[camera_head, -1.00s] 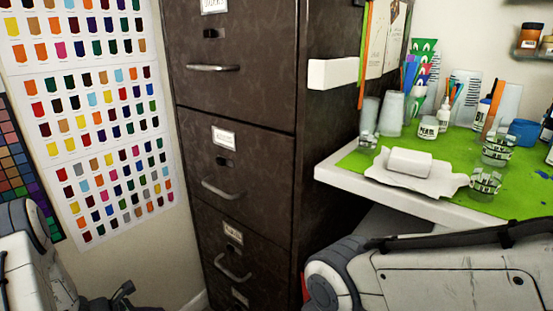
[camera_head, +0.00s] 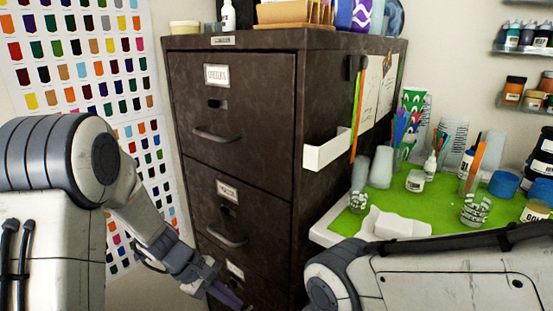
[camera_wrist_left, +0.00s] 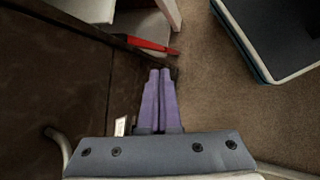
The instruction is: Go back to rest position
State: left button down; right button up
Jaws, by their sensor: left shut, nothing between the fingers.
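My left gripper (camera_head: 225,294) is low in the head view, in front of the lower drawers of the dark filing cabinet (camera_head: 240,105). In the left wrist view its two purple fingers (camera_wrist_left: 160,72) are together, with nothing between them. They point over the carpet (camera_wrist_left: 220,110), close beside the cabinet's brown front (camera_wrist_left: 55,90). My right arm crosses the lower right of the head view; its gripper is out of view.
A green-topped table (camera_head: 340,226) with cups, bottles and jars stands right of the cabinet. A colour chart (camera_head: 75,60) hangs on the left wall.

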pick_arm(q)
jog(key=s+d+r+m+y+p, duration=0.2)
jog(key=s+r+m+p, duration=0.7)
jog(key=r, duration=0.6)
jog(key=s+d+r+m+y+p, duration=0.3)
jog(key=s+r+m+p, duration=0.6)
jog(key=r, duration=0.6)
jog(key=shift+s+d+m+y, duration=0.2)
jog(key=shift+s+m+y, duration=0.4)
jog(key=shift+s, duration=0.55)
pick_arm(e)
notch_tip(320, 180, up, 20)
jog(key=shift+r, duration=0.15)
